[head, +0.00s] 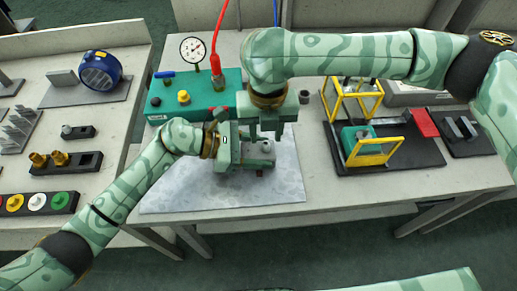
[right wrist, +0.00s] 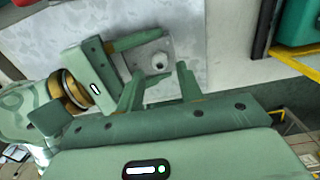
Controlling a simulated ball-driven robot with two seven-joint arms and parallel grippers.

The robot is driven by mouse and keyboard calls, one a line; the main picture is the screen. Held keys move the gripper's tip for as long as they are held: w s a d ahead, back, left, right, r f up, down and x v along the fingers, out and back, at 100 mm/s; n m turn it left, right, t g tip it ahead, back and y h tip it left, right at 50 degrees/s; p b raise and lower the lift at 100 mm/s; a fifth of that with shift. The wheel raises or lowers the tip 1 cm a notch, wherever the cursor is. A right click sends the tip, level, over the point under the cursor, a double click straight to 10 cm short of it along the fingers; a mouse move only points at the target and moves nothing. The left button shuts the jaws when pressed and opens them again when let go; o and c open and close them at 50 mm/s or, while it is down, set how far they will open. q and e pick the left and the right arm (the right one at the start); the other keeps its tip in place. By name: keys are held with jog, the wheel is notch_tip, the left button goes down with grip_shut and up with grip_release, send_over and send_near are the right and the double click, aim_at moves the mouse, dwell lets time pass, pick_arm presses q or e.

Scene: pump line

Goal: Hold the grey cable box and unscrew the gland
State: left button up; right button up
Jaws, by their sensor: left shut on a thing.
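The grey cable box (head: 267,161) is over the grey mat in the middle of the table, partly hidden by my grippers. In the right wrist view the box (right wrist: 144,54) shows its top face with the round, light grey gland (right wrist: 158,60) on it. My left gripper (head: 247,158) reaches in from the left and is shut on the box, with fingers along its sides. My right gripper (head: 266,134) points down above the box. In the right wrist view its fingers (right wrist: 160,88) are apart, with nothing held between them, and the gland lies beyond their tips.
A green pump unit (head: 168,101) with a pressure gauge (head: 193,50) and red hose stands behind left. A black tray (head: 420,158) with yellow frames is at right. The side table holds a blue round device (head: 100,71) and buttons. The mat's front (head: 220,199) is clear.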

aim_at(266, 143)
jog(key=shift+f, duration=1.6)
jog(key=c, duration=0.8)
